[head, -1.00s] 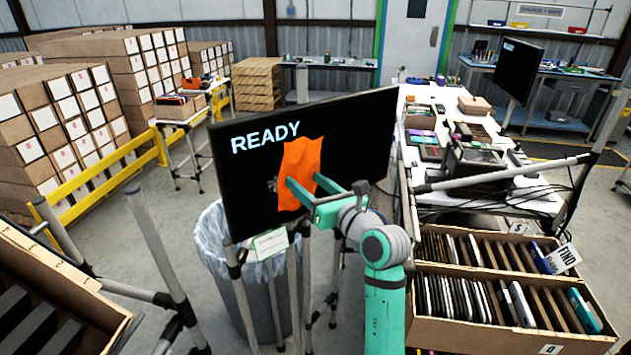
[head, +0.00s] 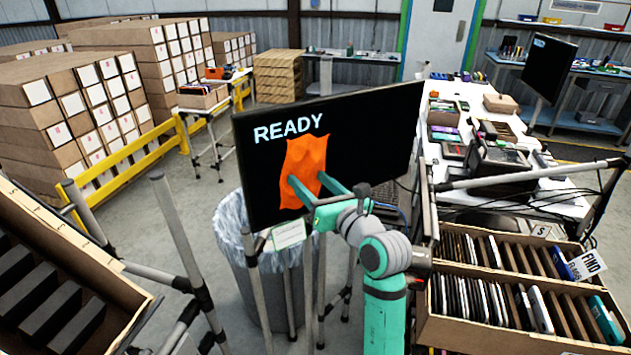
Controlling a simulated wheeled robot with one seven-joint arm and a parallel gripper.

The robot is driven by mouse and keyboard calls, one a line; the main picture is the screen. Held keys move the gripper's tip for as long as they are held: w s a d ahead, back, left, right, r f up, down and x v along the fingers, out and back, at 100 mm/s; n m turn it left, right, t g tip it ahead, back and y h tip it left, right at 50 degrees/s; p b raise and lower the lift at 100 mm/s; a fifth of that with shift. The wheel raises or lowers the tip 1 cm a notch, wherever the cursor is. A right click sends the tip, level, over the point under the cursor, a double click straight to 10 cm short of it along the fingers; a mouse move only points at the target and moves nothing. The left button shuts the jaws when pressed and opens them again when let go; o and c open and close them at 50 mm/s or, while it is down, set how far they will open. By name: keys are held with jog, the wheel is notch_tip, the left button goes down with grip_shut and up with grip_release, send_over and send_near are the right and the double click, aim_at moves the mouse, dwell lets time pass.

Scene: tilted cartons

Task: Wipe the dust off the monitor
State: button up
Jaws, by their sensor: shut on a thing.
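The monitor (head: 385,135) is a wide black screen near the middle, turned at an angle, with the word READY at its upper left. An orange cloth (head: 305,155) hangs against the left half of the screen, below and right of the word. My gripper (head: 307,187) is shut on the cloth, with its teal fingers in front of the screen. The cloth appears to lie against the glass; whether it presses is hard to tell. The cloth, fingers and arm hide part of the screen. No dust shows on the visible glass around the cloth.
A lined bin (head: 235,250) stands below the monitor among grey pipe legs. Tilted cartons of devices (head: 510,325) are at the lower right, and another tilted carton (head: 60,265) is at the lower left. A cluttered white table (head: 530,185) stands behind on the right.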

jog(key=shift+s+a, duration=0.4)
jog(key=shift+a, duration=0.5)
jog(key=shift+s+a, duration=0.4)
jog(key=shift+a, duration=0.45)
jog(key=v, duration=0.6)
jog(key=shift+d, duration=0.1)
jog(key=v, duration=0.3)
jog(key=x, duration=0.7)
dwell(0.5)
